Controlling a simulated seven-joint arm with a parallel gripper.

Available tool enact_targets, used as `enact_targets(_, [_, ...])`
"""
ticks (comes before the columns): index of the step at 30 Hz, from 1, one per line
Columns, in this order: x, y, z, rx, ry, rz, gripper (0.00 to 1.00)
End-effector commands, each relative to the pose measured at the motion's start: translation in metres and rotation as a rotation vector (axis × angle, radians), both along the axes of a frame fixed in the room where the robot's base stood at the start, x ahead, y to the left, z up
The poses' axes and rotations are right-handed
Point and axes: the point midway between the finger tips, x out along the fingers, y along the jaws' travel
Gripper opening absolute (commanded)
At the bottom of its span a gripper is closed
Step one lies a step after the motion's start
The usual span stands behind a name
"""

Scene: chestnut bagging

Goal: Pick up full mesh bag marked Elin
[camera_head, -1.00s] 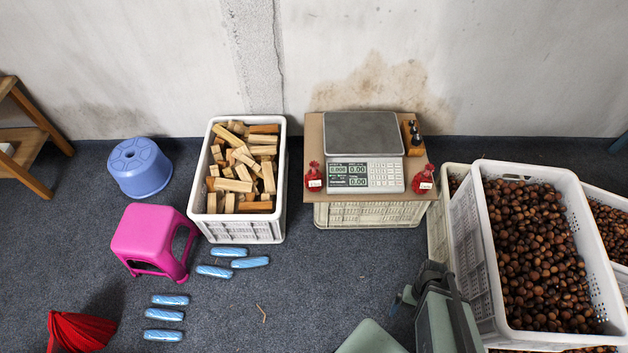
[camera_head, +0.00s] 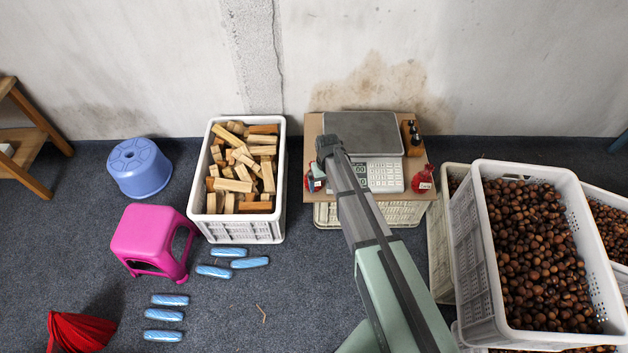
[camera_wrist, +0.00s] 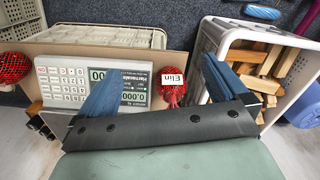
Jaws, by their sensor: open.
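The red mesh bag marked Elin (camera_wrist: 171,93) is at the edge of the board beside the scale, its white label readable in the wrist view. In the head view this bag (camera_head: 310,182) is at the board's left end, partly hidden by my arm. My gripper (camera_wrist: 163,67) is open, its two blue fingers apart on either side of the bag in the picture. No contact shows. In the head view my gripper (camera_head: 328,147) is over the board's left side. A second red mesh bag (camera_head: 422,181) with a label sits at the board's right end.
The scale (camera_head: 360,135) stands on the board (camera_head: 314,128), over a white crate. A crate of wood blocks (camera_head: 283,180) stands close on the left. Crates of chestnuts (camera_head: 578,187) are at right. A pink stool (camera_head: 150,230) and blue stool (camera_head: 140,167) stand farther left.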

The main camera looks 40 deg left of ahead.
Motion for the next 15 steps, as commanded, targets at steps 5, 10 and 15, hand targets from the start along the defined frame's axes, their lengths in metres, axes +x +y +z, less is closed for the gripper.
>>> enact_targets(5, [0.039, 0.084, 0.024, 0.039, -0.026, 0.115, 1.0])
enact_targets(10, [0.063, 0.12, 0.02, 0.037, -0.025, 0.235, 1.0])
enact_targets(15, [0.071, 0.131, 0.015, 0.026, -0.015, 0.4, 1.0])
